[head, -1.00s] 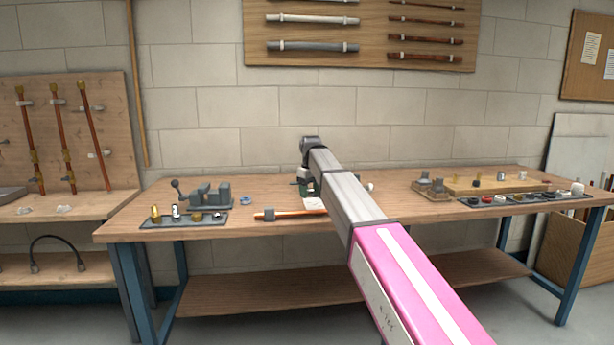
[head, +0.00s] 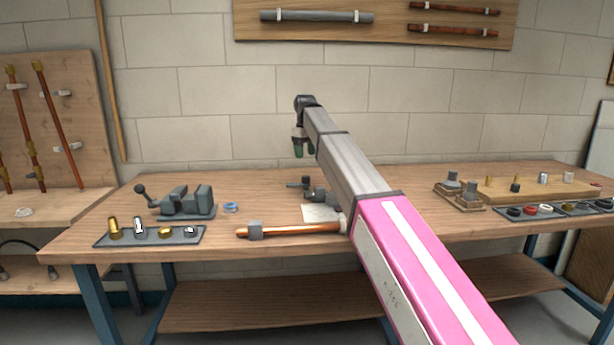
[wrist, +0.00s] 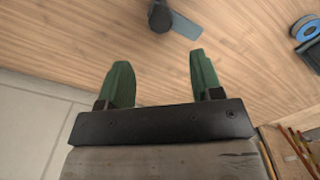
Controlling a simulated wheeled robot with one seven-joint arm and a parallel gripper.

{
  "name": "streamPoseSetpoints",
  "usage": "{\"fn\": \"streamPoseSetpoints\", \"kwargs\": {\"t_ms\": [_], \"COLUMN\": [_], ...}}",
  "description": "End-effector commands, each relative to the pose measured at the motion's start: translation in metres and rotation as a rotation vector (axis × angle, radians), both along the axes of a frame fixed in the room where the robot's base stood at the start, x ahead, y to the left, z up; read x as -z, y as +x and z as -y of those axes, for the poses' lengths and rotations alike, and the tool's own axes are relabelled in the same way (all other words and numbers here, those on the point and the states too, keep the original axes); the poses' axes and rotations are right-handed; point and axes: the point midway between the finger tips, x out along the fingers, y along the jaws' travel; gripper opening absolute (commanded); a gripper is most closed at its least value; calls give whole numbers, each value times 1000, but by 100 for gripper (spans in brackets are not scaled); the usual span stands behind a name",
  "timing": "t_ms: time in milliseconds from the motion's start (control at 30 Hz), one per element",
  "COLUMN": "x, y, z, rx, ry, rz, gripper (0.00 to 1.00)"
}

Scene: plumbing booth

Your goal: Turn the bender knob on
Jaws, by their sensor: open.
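My gripper (head: 303,152) hangs above the back of the workbench in the head view, its green fingers pointing down. In the wrist view my gripper (wrist: 161,68) is open and empty, with a wide gap between the fingers. A small dark grey fitting (head: 318,191), which looks like the bender, sits on the bench below and partly behind my arm. In the wrist view a round dark knob with a flat grey lever (wrist: 163,17) lies beyond the fingertips at the top edge, partly cut off. The fingers do not touch it.
A grey vise (head: 187,203) and a blue ring (head: 231,207) stand to the left. A tray of fittings (head: 150,236) and a copper pipe (head: 300,230) lie near the front. Blocks and a wooden board (head: 530,188) are at the right. The bench between is mostly clear.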

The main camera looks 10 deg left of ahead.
Motion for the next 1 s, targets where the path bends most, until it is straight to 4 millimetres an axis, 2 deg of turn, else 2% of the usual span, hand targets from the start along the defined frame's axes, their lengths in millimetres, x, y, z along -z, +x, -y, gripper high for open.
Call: {"fn": "streamPoseSetpoints", "kwargs": {"t_ms": [400,600,800,1000], "x": [67,93,103,104], "y": [-1,-1,0,0], "z": [1,0,0,0], "rx": [0,0,0,0], "ry": [-1,-1,0,1], "rz": [-2,-1,0,1], "gripper": [60,60,60,60]}}
